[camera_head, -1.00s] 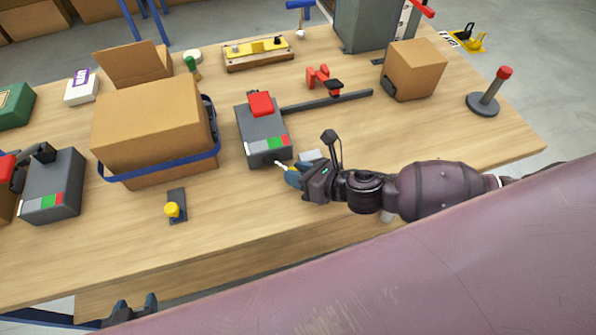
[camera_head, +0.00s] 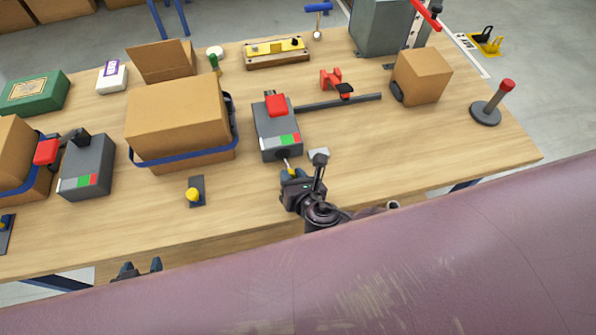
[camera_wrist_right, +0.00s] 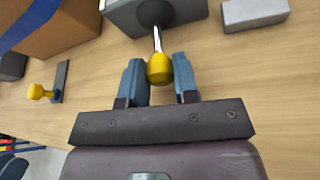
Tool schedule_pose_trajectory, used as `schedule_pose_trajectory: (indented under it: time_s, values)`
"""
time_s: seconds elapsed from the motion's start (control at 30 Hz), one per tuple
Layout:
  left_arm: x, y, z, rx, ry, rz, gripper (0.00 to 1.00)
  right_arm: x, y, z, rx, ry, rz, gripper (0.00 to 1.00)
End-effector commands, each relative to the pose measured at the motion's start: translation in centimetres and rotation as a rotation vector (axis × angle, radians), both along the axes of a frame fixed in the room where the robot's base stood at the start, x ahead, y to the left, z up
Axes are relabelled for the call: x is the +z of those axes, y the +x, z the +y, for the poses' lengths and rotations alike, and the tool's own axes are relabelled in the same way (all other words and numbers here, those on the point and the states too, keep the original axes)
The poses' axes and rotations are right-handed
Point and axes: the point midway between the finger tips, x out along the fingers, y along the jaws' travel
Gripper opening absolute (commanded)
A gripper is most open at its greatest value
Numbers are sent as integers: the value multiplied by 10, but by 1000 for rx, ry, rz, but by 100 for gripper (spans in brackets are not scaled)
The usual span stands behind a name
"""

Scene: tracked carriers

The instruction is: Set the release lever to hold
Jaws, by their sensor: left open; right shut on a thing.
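The release lever is a thin metal stem with a yellow knob (camera_wrist_right: 159,69) on the front of a grey box (camera_head: 273,126). The box has a red block on top and a grey, green and red strip (camera_head: 285,141). The stem points towards the table's front edge, below the strip's green part. My right gripper (camera_head: 291,174) is at the box front, shut on the knob; the right wrist view shows its blue fingers (camera_wrist_right: 160,82) on either side. My left gripper (camera_head: 138,268) is open and empty beyond the table's front edge, largely hidden by my arm.
A carton (camera_head: 178,118) with a blue band stands left of the box. A second grey box (camera_head: 88,166) is further left. A yellow-knobbed plate (camera_head: 196,191) lies in front.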

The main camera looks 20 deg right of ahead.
Motion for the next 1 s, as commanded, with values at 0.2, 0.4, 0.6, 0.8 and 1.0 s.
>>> schedule_pose_trajectory:
  time_s: [0.2, 0.4, 0.6, 0.8, 1.0]
  values:
    - [8, 4, -1, -2, -1, -9, 54, 1, 0, 5, -62, 1, -2, 0]
    - [9, 4, -1, -2, 0, -10, 54, 1, 0, 6, -78, 0, -2, 0]
    - [9, 4, -1, -2, -1, -10, 54, 1, 0, 6, -78, 0, -2, 0]
    - [8, 2, 0, -1, 0, -7, 54, 1, 0, 6, -77, 0, -2, 44]
    - [6, -1, 0, 1, 0, 0, 54, 0, 0, 6, -76, 0, -1, 53]
